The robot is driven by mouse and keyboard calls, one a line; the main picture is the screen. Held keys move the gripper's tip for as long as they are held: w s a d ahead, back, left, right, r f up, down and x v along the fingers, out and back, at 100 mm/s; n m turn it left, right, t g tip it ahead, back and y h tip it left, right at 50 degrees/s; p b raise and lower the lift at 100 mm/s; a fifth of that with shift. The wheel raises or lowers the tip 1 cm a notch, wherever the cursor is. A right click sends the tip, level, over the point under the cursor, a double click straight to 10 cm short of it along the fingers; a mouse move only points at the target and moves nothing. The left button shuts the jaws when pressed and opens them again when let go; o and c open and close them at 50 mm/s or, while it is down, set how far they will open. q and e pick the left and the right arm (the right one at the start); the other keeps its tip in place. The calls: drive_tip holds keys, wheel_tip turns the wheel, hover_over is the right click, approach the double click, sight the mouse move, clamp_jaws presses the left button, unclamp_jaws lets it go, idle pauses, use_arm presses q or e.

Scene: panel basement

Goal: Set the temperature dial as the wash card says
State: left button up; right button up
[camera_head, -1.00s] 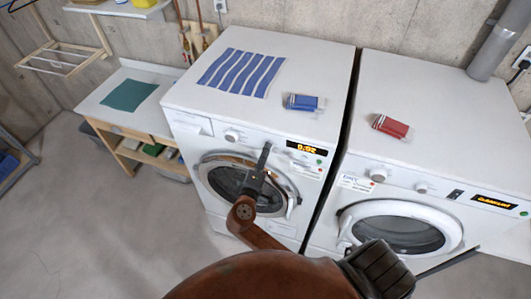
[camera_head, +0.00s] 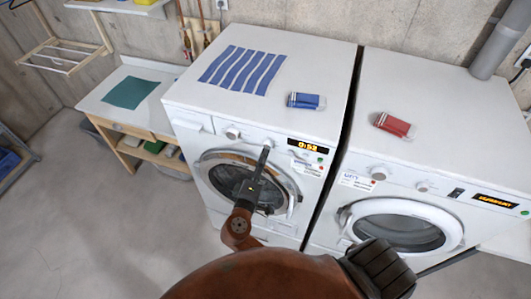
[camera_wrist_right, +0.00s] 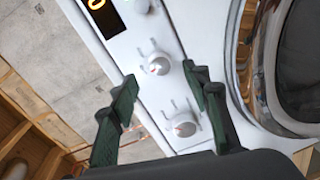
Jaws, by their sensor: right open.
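The left washer (camera_head: 215,150) is white, with a round door, a knob (camera_head: 232,133) at the panel's left and a lit display (camera_head: 307,146). A small white card (camera_head: 308,168) is on its front below the display; its print is too small to read. My right gripper (camera_head: 266,150) is in front of this washer's panel and hides part of it. A second dial (camera_wrist_right: 182,127) sits lower. My left gripper is out of view.
A second white washer (camera_head: 430,150) stands close on the right, with a white card (camera_head: 357,181). A striped cloth (camera_head: 242,70), a blue packet (camera_head: 306,101) and a red packet (camera_head: 394,125) lie on the tops. A bench (camera_head: 85,108) stands at left; the floor before it is clear.

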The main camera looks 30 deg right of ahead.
drive_tip(key=v, duration=0.7)
idle(0.3)
